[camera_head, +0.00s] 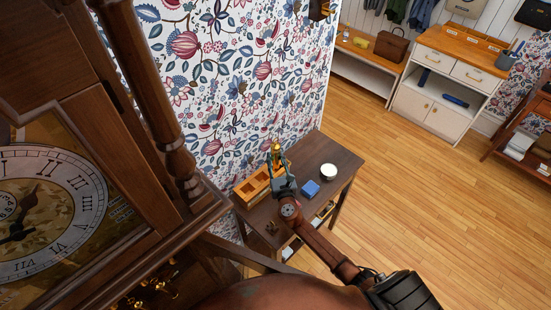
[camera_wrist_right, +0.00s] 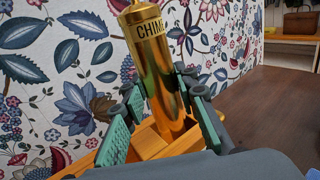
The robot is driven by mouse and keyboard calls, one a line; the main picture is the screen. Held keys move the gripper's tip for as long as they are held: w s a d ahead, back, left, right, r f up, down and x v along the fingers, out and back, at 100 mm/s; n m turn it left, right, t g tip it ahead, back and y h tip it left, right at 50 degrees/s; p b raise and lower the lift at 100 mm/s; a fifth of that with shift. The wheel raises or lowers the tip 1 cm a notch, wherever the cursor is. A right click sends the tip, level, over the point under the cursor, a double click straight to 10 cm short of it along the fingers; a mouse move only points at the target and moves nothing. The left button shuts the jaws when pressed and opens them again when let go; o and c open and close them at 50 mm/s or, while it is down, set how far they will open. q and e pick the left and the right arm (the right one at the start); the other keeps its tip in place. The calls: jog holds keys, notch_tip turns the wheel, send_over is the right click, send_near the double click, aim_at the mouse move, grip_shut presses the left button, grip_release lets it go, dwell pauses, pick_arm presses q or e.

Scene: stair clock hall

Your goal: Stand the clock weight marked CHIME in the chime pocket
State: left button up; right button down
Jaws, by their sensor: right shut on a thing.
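A shiny brass clock weight (camera_wrist_right: 165,90) with a label reading CHIME is held nearly upright, slightly tilted in the right wrist view. It also shows small in the head view (camera_head: 275,148). My right gripper (camera_head: 277,162) is shut on it, with green-padded fingers (camera_wrist_right: 160,115) on both sides. A light wooden pocket rack (camera_head: 245,192) stands on the dark table against the wall. The weight's lower end meets the rack (camera_wrist_right: 95,166) in the wrist view; I cannot tell whether it is inside a pocket or above one. My left gripper is not in view.
A tall wooden clock (camera_head: 150,215) fills the left foreground. Patterned wallpaper stands close behind the rack. The wooden floor to the right is clear.

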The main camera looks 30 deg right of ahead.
jog(key=shift+w, duration=0.1)
jog(key=c, duration=1.8)
grip_release()
jog(key=shift+o, duration=1.7)
jog(key=shift+s+f, duration=0.25)
jog(key=shift+f, duration=0.3)
jog(key=v, duration=1.1)
jog(key=shift+s+a+r+b, duration=0.15)
jog(key=shift+s+r+b, duration=0.15)
jog(key=shift+s, duration=0.05)
